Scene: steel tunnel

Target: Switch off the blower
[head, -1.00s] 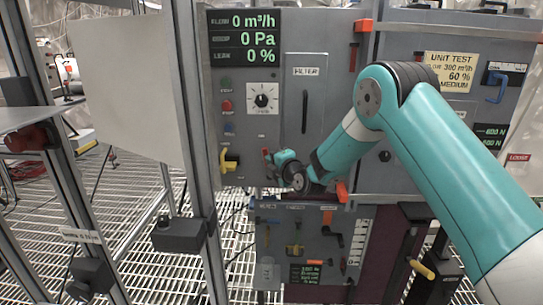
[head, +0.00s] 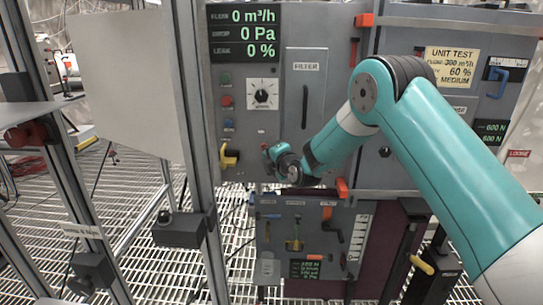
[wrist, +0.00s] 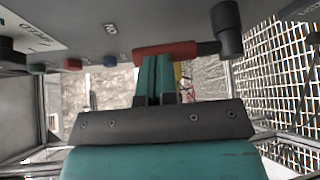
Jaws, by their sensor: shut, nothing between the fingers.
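The grey control panel (head: 265,115) fills the middle of the head view. Its display (head: 243,33) reads 0 m³/h, 0 Pa and 0 %. A green button (head: 225,79), red button (head: 226,101) and blue button (head: 229,124) are in a column on its left; they also show in a row in the wrist view: green (wrist: 37,68), red (wrist: 73,65), blue (wrist: 110,61). I cannot tell which control is the blower's. My gripper (head: 267,151) is shut and empty, right of and below the buttons. In the wrist view, its teal fingers (wrist: 154,78) overlap a red bar (wrist: 180,50); contact is unclear.
A dial (head: 262,95) is right of the buttons, and a yellow handle (head: 229,156) is below them. A metal post (head: 190,100) stands close to the panel's left edge. A lower panel with levers (head: 300,232) is below my gripper.

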